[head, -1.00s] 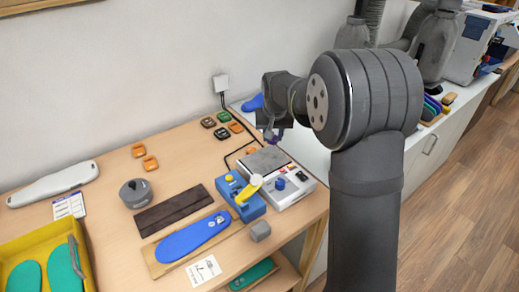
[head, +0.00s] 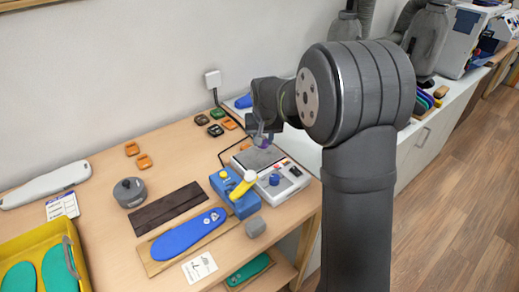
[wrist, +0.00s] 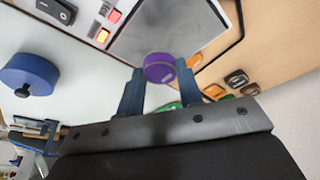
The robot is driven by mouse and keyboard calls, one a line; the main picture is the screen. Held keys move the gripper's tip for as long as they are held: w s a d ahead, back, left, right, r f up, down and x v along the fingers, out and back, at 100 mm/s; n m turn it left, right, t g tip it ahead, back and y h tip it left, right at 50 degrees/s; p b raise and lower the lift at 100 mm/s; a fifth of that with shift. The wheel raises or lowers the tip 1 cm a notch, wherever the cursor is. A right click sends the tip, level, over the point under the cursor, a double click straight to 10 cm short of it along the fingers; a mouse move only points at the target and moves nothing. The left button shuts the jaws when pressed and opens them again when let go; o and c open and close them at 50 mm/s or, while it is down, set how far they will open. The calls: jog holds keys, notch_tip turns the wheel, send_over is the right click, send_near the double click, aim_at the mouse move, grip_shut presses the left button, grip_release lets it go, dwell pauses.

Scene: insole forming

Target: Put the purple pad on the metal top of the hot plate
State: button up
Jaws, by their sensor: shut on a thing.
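The purple pad (wrist: 158,68) is a small round disc between the two finger tips of my gripper (wrist: 159,76) in the wrist view. My gripper is shut on it. In the head view the pad (head: 263,143) shows as a small purple spot under my gripper (head: 262,136), near the far edge of the hot plate. The hot plate (head: 288,184) is a white box with a grey metal top (head: 256,160). In the wrist view the metal top (wrist: 160,30) lies behind the pad; the height between them is hard to tell.
A blue box (head: 232,192) with a yellow lever stands left of the hot plate. The hot plate's blue knob (wrist: 28,75) shows in the wrist view. Small orange, green and dark pieces (head: 215,130) lie behind. A blue insole (head: 188,234) lies on a board in front.

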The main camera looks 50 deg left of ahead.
aim_at(259, 157)
jog(key=shift+s+a+f, duration=0.35)
jog(key=shift+a+f, duration=0.05)
jog(key=shift+a, duration=0.1)
jog(key=shift+f, duration=1.95)
jog(key=shift+f, duration=0.15)
jog(key=o, duration=0.9)
jog(key=v, duration=1.2)
